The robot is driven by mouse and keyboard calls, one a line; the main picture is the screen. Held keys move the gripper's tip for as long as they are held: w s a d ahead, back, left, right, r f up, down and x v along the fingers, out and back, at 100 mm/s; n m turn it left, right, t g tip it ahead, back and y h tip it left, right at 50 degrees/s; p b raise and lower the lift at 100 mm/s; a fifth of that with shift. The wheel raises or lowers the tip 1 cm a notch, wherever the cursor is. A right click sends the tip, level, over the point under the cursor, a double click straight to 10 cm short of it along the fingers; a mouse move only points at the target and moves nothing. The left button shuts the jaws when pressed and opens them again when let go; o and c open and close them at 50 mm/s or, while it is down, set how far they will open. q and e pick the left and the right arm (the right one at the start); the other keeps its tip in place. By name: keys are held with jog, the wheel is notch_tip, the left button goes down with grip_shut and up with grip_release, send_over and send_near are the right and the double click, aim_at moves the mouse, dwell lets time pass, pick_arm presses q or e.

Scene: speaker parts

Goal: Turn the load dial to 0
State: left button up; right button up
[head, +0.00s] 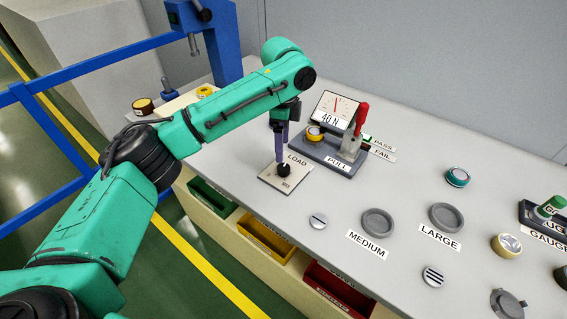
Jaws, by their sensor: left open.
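The load dial is a small black knob (284,170) on a pale square plate (271,181) marked LOAD, near the table's front left edge. My left gripper (281,160) points down right over the knob, its purple fingers at or just above it. The fingers are open; whether they touch the knob is unclear. The dial's pointer and scale are too small to read. Behind it, a tester (325,152) marked PULL has a gauge (336,108) reading 40 N and a red-handled lever (361,118). My right gripper is not in view.
PASS and FAIL labels (382,149) lie beside the tester. Grey round recesses marked MEDIUM (377,222) and LARGE (446,216) are to the right, with several loose round parts around. Coloured bins (265,238) sit under the front edge. A blue frame (216,45) stands at the back left.

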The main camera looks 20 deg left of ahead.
aim_at(283, 167)
pick_arm(q)
jog(key=f, duration=0.8)
jog(key=shift+w+d, duration=0.1)
jog(key=shift+w, duration=0.2)
jog(key=shift+s+f, duration=0.1)
jog(key=shift+f, duration=0.25)
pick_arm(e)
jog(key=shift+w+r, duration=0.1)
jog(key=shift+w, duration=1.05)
pick_arm(q)
jog(key=shift+c, duration=0.3)
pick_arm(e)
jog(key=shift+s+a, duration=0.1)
